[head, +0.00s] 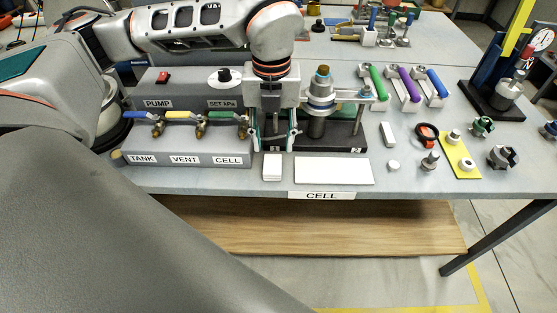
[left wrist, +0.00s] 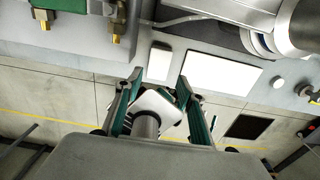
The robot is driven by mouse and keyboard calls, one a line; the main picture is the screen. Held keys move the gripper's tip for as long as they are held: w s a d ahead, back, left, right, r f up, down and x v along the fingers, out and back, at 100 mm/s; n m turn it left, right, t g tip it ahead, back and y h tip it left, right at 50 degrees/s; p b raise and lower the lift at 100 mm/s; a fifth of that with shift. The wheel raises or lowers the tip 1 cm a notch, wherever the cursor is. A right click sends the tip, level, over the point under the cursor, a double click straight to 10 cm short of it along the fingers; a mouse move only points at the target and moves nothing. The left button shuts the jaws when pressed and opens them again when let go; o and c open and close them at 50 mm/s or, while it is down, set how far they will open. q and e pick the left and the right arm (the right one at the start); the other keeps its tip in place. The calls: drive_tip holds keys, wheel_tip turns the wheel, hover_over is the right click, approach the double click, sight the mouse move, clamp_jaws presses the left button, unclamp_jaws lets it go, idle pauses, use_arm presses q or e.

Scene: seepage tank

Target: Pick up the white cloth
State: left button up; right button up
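A small white block-like piece, which looks like the folded white cloth (head: 272,167), lies near the table's front edge, left of a wide flat white rectangle (head: 334,171). The small white piece also shows in the left wrist view (left wrist: 159,62), just beyond the fingertips. My left gripper (head: 275,145) points down behind and above it in the head view. In the left wrist view its two green-padded fingers (left wrist: 159,82) are spread apart with nothing held between them. My right gripper is in neither view.
The valve panel (head: 190,158) stands left of the gripper, and a metal cell on a black base (head: 330,137) stands close on its right. Colored-handled tools, knobs and a yellow plate (head: 461,155) lie farther right. The table's front edge (head: 400,191) is close to the white pieces.

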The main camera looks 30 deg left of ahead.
sight(273, 164)
use_arm(q)
drive_tip(key=shift+s+f, duration=0.1)
drive_tip(key=shift+f, duration=0.85)
wheel_tip(273, 164, down, 6)
drive_tip(key=shift+a+r, duration=0.15)
drive_tip(key=shift+r, duration=0.05)
drive_tip(key=shift+c, duration=0.4)
drive_tip(key=c, duration=0.6)
